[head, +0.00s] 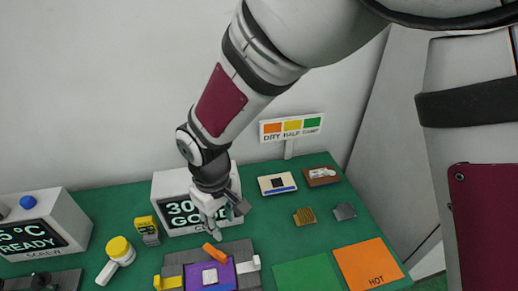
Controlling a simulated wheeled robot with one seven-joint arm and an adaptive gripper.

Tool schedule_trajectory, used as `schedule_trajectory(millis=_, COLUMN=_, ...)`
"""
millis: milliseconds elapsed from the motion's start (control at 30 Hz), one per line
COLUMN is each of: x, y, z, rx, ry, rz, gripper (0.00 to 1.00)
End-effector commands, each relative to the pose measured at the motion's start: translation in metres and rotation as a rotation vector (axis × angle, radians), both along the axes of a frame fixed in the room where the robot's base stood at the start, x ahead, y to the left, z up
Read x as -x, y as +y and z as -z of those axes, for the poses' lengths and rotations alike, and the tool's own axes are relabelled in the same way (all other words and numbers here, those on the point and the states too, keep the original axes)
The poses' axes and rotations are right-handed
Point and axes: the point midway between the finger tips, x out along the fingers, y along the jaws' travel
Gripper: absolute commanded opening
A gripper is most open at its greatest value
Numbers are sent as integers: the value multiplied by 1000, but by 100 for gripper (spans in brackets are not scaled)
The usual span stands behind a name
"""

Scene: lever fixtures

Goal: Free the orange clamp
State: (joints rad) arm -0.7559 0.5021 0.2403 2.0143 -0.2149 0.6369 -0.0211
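The orange clamp (214,255) is a small bar lying slantwise at the back edge of a dark grey fixture (180,269). Its lower right end reaches over the edge of a purple board (223,279) with a pale square chip (210,276). A yellow clamp (169,283) is at the fixture's left and a white clamp (248,264) at its right. My gripper (228,222) is above and behind the orange clamp, fingers apart and seemingly empty. I see no contact with the clamp.
A display box (166,187) stands right behind my gripper. A yellow-topped tool (120,249) and yellow meter (146,230) are left. An orange HOT pad (367,264) and green pad (306,275) lie right. Small boards (277,184) and a DRY sign (291,128) are at the back.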

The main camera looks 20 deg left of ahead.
Motion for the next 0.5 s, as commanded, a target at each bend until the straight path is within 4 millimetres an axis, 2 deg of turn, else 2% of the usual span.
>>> schedule_trajectory(millis=33, x=9, y=8, z=6, rx=2, ry=8, rz=-21, gripper=33)
schedule_trajectory(millis=100, x=14, y=13, z=11, rx=3, ry=15, rz=-36, gripper=33)
schedule_trajectory(millis=267, x=17, y=15, z=22, rx=5, ry=19, rz=-43, gripper=33)
schedule_trajectory(millis=500, x=17, y=14, z=62, rx=7, ry=20, rz=-43, gripper=33)
